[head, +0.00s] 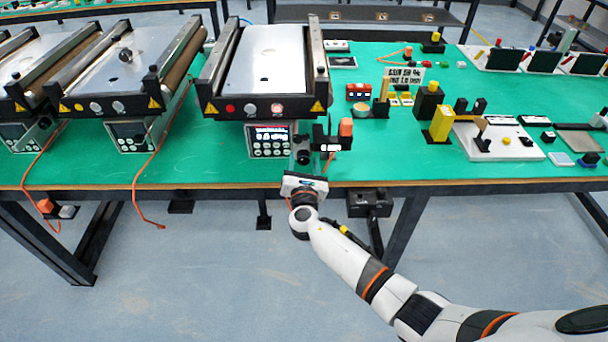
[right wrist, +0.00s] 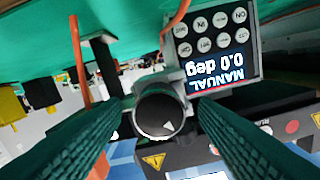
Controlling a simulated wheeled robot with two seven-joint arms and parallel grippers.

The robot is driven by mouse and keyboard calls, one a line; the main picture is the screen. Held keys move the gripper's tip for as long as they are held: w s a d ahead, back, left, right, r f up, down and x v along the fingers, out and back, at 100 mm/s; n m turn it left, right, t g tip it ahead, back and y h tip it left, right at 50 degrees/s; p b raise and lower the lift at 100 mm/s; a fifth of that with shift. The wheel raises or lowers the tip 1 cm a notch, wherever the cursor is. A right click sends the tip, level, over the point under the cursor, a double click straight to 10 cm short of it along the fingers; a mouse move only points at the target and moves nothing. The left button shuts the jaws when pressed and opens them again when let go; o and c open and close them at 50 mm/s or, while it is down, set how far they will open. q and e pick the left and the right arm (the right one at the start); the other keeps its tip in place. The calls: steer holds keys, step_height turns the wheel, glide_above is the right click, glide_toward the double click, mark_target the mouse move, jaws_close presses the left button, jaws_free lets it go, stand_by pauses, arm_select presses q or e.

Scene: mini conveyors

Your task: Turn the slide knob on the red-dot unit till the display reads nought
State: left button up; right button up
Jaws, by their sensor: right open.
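The red-dot unit (head: 265,60) is the mini conveyor nearest my right arm, with a red dot at the left of its front bar. Its display panel (head: 270,140) hangs below. In the right wrist view the display (right wrist: 222,72) is upside down and reads "MANUAL 0.0 deg". The dark round slide knob (right wrist: 160,117), with a white pointer mark, sits beside the panel. My right gripper (right wrist: 154,122) is open, its two ribbed fingers on either side of the knob; a gap shows. In the head view my right gripper (head: 305,170) is at the table's front edge.
Two more conveyors (head: 108,65) stand to the left, with orange cables hanging over the edge. An orange-topped black part (head: 346,128) is close right of the gripper. A yellow block (head: 441,123) and a white board (head: 500,141) lie farther right.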

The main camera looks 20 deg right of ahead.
steer(key=v, duration=1.1)
steer(key=s+d+f+m+g+y, duration=0.1)
steer(key=s+d+f+m+g, duration=0.25)
steer(key=f, duration=0.75)
steer(key=s+f+m+g+y, duration=0.1)
steer(key=s+f+m+g, duration=0.25)
steer(key=s+f, duration=0.55)
steer(key=s+d+f+m+g+y, duration=0.1)
steer(key=s+f+m+g, duration=0.25)
steer(key=f, duration=0.85)
steer(key=s+d+f+m+g, duration=0.1)
steer(key=s+f+m, duration=0.4)
steer(key=s, duration=0.5)
steer(key=s+d+f+m+g+y, duration=0.1)
steer(key=s+f+m+g, duration=0.2)
steer(key=s, duration=0.8)
steer(key=s+d+f+m+g+y, duration=0.1)
steer(key=s+f+m+g, duration=0.1)
steer(key=s+f+m, duration=0.5)
steer(key=s+m, duration=0.2)
steer(key=s, duration=0.2)
steer(key=shift+s, duration=0.15)
